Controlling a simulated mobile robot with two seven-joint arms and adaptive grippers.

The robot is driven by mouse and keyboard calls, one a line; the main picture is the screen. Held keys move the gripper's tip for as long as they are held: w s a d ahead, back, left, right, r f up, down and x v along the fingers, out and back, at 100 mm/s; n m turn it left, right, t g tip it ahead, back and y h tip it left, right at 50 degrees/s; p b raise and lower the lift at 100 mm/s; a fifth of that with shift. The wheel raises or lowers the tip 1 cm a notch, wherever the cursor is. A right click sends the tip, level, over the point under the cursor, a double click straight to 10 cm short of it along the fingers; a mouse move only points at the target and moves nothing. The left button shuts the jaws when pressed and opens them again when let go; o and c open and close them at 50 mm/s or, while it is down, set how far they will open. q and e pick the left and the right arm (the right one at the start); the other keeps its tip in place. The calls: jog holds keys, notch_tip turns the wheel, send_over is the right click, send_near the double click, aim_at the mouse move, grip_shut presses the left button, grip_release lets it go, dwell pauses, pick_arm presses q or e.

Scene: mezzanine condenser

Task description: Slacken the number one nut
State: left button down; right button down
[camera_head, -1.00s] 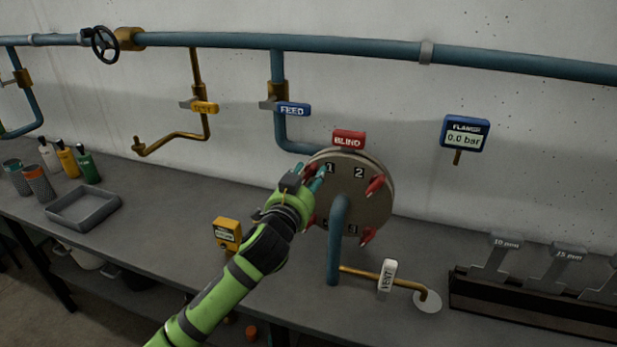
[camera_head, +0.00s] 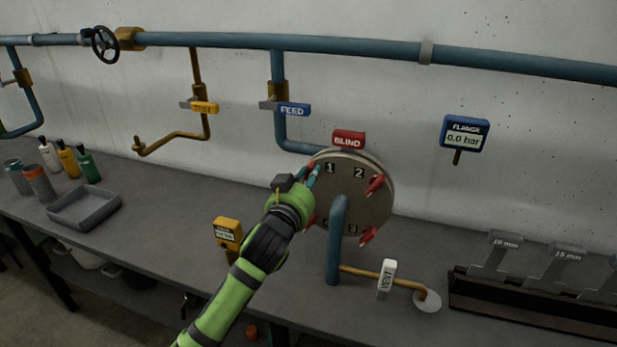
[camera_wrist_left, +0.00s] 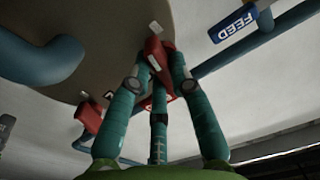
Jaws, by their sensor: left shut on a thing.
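The round grey flange (camera_head: 345,180) stands upright above the bench, with plates marked 1 and 2 at its top and red nuts around its rim. My left gripper (camera_head: 312,178) is at the flange's upper left, beside the number 1 plate (camera_head: 330,168). In the left wrist view its teal fingers (camera_wrist_left: 155,85) are closed around a red nut (camera_wrist_left: 158,62), the number one nut. In the head view that nut is mostly hidden by the gripper. Another red nut (camera_wrist_left: 92,117) is on the rim at the left of the wrist view. My right gripper is not seen.
A blue pipe (camera_head: 338,240) rises in front of the flange. The VENT handle (camera_head: 387,279) is at its lower right, the FEED handle (camera_head: 292,109) above left. The gauge (camera_head: 465,134) reads 0.0 bar. A grey tray (camera_head: 84,208) sits on the left bench.

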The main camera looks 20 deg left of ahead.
pick_arm(q)
jog(key=n+p, duration=0.1)
jog(key=n, duration=0.2)
jog(key=n+p, duration=0.1)
jog(key=n, duration=0.2)
jog(key=n+p, duration=0.2)
jog(key=n, duration=0.1)
jog(key=shift+r, duration=0.3)
jog(key=shift+a+n+p, duration=0.15)
jog(key=shift+n+p, duration=0.45)
jog(key=shift+n, duration=0.8)
jog(key=shift+f, duration=0.1)
jog(key=c, duration=1.1)
grip_release()
jog(key=shift+s, duration=0.1)
